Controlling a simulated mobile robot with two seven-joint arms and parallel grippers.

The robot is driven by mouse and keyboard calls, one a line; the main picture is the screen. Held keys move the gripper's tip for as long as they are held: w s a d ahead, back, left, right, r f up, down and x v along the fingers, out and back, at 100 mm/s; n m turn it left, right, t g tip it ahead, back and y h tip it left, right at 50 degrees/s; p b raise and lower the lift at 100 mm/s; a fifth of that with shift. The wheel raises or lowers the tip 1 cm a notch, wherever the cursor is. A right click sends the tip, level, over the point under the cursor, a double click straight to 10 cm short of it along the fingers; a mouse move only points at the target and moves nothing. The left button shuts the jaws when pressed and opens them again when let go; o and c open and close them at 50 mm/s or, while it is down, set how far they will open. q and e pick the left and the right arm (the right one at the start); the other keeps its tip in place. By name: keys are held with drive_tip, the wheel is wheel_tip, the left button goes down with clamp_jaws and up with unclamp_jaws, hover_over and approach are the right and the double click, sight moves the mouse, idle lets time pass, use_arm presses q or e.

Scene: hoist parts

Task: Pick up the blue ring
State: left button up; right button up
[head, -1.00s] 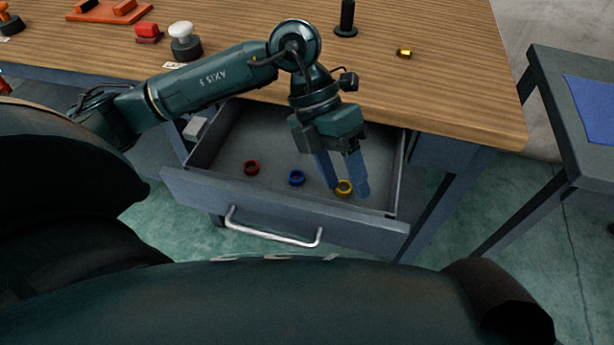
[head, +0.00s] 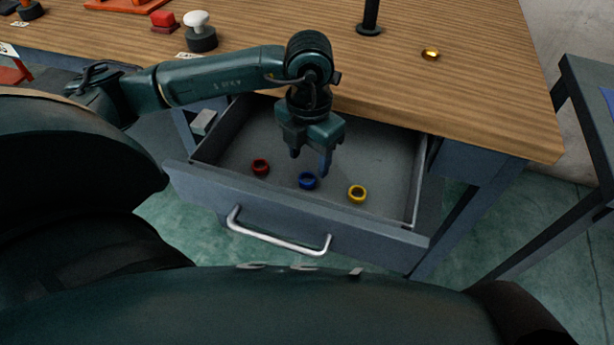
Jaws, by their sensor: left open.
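The blue ring (head: 308,181) lies on the floor of the open drawer (head: 391,178), between a red ring (head: 260,167) on its left and a yellow ring (head: 357,194) on its right. My left gripper (head: 310,165) points down over the drawer with its fingers apart and nothing between them. Its fingertips are just behind and above the blue ring in the head view. Whether a fingertip touches the ring cannot be told. My right gripper is not in view.
The drawer front with its metal handle (head: 278,240) faces me. The wooden tabletop (head: 470,110) overhangs the drawer's back. On it are a black post (head: 370,18), a small brass part (head: 430,54), a white-topped knob (head: 200,30) and a red block (head: 163,20). Another table stands at right.

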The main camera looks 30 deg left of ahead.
use_arm(q)
wheel_tip(320, 180, down, 4)
drive_tip(key=shift+s+d+f, duration=0.1)
drive_tip(key=shift+s, duration=0.05)
drive_tip(key=shift+c, duration=0.3)
drive_tip(key=c, duration=1)
drive_tip(key=shift+o, duration=0.2)
